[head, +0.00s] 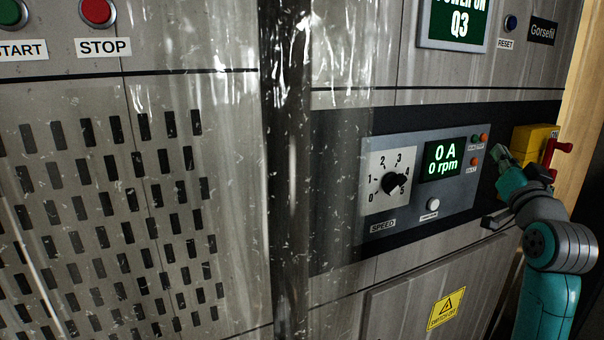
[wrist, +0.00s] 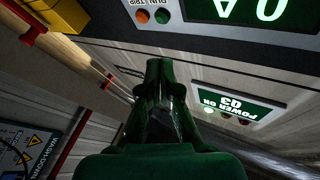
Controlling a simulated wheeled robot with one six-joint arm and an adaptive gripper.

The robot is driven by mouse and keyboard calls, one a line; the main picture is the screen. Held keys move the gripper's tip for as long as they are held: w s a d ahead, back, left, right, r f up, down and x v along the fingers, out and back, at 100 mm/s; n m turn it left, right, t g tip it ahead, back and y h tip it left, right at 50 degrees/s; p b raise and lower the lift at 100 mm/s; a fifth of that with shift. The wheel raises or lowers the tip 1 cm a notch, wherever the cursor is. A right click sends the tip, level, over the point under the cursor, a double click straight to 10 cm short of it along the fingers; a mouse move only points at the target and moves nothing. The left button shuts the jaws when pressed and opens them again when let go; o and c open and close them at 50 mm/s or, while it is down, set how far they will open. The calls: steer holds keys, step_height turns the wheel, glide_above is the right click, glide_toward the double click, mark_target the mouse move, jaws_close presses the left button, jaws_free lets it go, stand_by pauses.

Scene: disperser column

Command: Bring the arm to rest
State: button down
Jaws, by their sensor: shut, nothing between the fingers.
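My teal and grey arm comes up from the lower right in the head view, and my gripper (head: 503,158) is in front of the panel, between the speed control box and the yellow box. In the wrist view my green gripper (wrist: 160,75) has its fingers together with nothing between them. The speed control box (head: 462,198) has a dial (head: 395,183) and a green display (head: 445,160) reading 0 A, 0 rpm. I cannot tell from these views how far my fingertips are from the panel.
A yellow box (head: 528,138) with a red handle (head: 560,146) is close to my gripper. A dark vertical column (head: 290,180) stands left of the speed box. A green START button (head: 10,12) and a red STOP button (head: 97,12) are at the upper left. A POWER ON Q3 display (head: 458,22) is above.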

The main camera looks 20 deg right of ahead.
steer(key=s+a+f+n+y, duration=0.1)
steer(key=a+f, duration=0.5)
steer(key=f, duration=0.4)
steer(key=a+f+g+y, duration=0.15)
steer(key=a+f, duration=0.35)
steer(key=f, duration=0.5)
steer(key=s+a+f+n+t+y, duration=0.1)
steer(key=a+f, duration=0.5)
steer(key=f, duration=0.4)
steer(key=s+a+f+n+g+y, duration=0.1)
steer(key=s+a+f+n+y, duration=0.15)
steer(key=s+a+f, duration=0.85)
steer(key=s+a+f+n+g+y, duration=0.1)
steer(key=s+a, duration=0.3)
steer(key=s, duration=0.4)
steer(key=s+a+f+n+y, duration=0.2)
steer(key=s+a, duration=0.2)
steer(key=s, duration=0.5)
steer(key=s+a+f+n+g+y, duration=0.1)
steer(key=s+a, duration=0.3)
steer(key=s, duration=0.5)
steer(key=shift+s+a+f+n+g+y, duration=0.15)
steer(key=shift+a+f+n+g+y, duration=0.25)
steer(key=shift+f+n+y, duration=0.1)
